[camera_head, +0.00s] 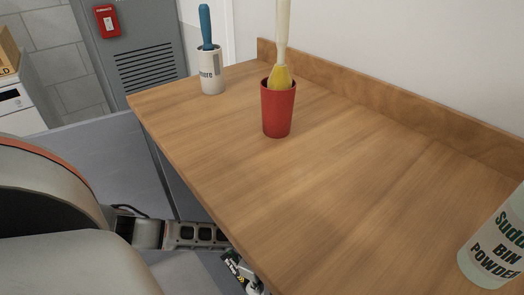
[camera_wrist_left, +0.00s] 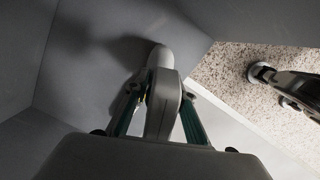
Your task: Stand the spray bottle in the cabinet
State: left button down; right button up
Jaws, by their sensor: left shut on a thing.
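In the left wrist view, my left gripper (camera_wrist_left: 162,100) is shut on a pale grey, rounded thing that I take to be the spray bottle (camera_wrist_left: 161,62). Its lower end and any label are hidden from this camera. Plain grey panels of the cabinet (camera_wrist_left: 75,60) surround it on the left and behind. In the head view, my left arm reaches under the front edge of the wooden top (camera_head: 340,190) of the cabinet. The gripper there is mostly hidden by that edge. My right gripper is not in view.
On the wooden top stand a red cup (camera_head: 277,112) with a brush, a white canister (camera_head: 211,75) with a blue handle, and a bin powder bottle (camera_head: 492,250). A raised back edge (camera_head: 400,100) runs along the wall. Speckled floor (camera_wrist_left: 235,75) shows right of the panels.

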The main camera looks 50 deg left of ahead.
pick_arm(q)
jog(key=shift+w, duration=0.1)
jog(key=c, duration=1.9)
grip_release()
jog(key=shift+o, duration=1)
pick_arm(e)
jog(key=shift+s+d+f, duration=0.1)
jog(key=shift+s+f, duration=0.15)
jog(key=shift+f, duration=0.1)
pick_arm(q)
jog(key=shift+r, duration=0.1)
